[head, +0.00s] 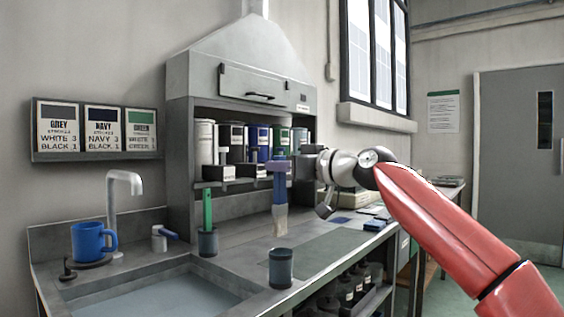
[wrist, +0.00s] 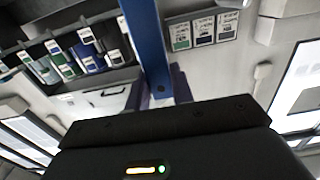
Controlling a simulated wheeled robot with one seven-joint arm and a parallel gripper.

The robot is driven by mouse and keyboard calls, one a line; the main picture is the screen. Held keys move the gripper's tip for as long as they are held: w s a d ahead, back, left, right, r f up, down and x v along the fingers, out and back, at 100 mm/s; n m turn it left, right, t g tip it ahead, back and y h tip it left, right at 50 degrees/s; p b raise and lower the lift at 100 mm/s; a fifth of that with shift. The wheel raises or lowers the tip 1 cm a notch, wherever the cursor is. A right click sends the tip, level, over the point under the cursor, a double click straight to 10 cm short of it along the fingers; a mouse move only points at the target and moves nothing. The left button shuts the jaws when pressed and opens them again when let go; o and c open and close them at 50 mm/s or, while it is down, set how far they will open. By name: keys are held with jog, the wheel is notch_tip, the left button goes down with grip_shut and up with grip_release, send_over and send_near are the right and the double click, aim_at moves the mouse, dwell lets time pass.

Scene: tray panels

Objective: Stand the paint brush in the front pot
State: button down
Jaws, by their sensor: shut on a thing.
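My gripper (head: 279,167) is shut on a paint brush (head: 280,193) with a blue handle and pale bristles. The brush hangs upright, bristles down. In the wrist view, the blue handle (wrist: 143,40) runs up from between my purple fingers (wrist: 160,88). The front pot (head: 281,269) is a dark grey cup standing near the counter's front edge. In the head view, the bristle tip shows just above its rim, with a small gap; the depth between them is hard to tell. The inside of the pot is mostly hidden.
Another dark pot (head: 208,243) with a green-handled brush (head: 207,208) stands behind to the left. A sink (head: 150,297), a tap (head: 125,182) and a blue mug (head: 90,240) are at left. Several paint tins stand under the hood. The counter right of the front pot is clear.

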aim_at(283, 203)
jog(key=shift+f+b, duration=3.7)
jog(key=shift+f, duration=0.25)
jog(key=c, duration=1.1)
grip_release()
jog(key=b+v, duration=0.2)
jog(key=v, duration=0.5)
jog(key=shift+s+d+b, duration=0.25)
jog(key=shift+d+b, duration=0.1)
jog(key=shift+d, duration=0.1)
